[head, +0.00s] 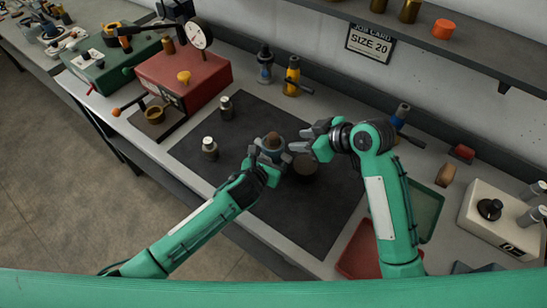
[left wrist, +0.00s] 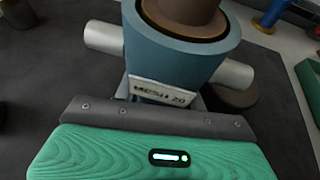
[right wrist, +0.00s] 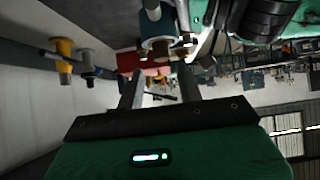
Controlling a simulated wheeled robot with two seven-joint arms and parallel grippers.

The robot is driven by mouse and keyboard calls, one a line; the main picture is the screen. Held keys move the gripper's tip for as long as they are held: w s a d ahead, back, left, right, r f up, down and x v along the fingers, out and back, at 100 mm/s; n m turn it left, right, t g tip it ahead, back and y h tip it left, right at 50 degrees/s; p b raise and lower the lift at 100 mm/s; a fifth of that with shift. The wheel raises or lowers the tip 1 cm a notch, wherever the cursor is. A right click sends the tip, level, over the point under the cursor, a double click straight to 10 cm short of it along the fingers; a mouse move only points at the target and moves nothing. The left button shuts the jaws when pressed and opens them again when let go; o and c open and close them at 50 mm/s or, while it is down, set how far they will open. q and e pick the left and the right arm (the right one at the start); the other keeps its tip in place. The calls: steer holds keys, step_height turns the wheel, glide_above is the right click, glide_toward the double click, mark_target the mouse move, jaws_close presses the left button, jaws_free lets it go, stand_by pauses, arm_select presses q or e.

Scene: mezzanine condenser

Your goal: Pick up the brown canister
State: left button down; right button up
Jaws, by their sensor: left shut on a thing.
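A blue-grey cup-shaped body (left wrist: 178,58) with a "MESH 20" label and silver side pins is close in front of my left gripper (head: 268,158), which is shut on it. A brown cylinder (left wrist: 190,14) sits in its top; in the head view that brown top (head: 272,141) shows above the mat. The left fingertips are mostly hidden. My right gripper (head: 308,142) is open and empty, just right of the cup. A dark brown round piece (head: 306,166) is on the mat below it, partly covered; it also shows behind the cup in the left wrist view (left wrist: 232,98).
A dark mat (head: 300,225) covers the middle of the bench. Two small dark pots with pale tops, one of them here (head: 209,148), stand on its left. A red gauge machine (head: 185,80) is at back left. A red tray (head: 360,250) and a white box (head: 495,215) are at right.

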steer(key=o, duration=0.3)
steer(key=shift+o, duration=0.2)
steer(key=shift+a+r, duration=0.2)
steer(key=n+h, duration=0.7)
steer(key=n, duration=2)
glide_toward(273, 136)
steer(key=shift+x, duration=4.05)
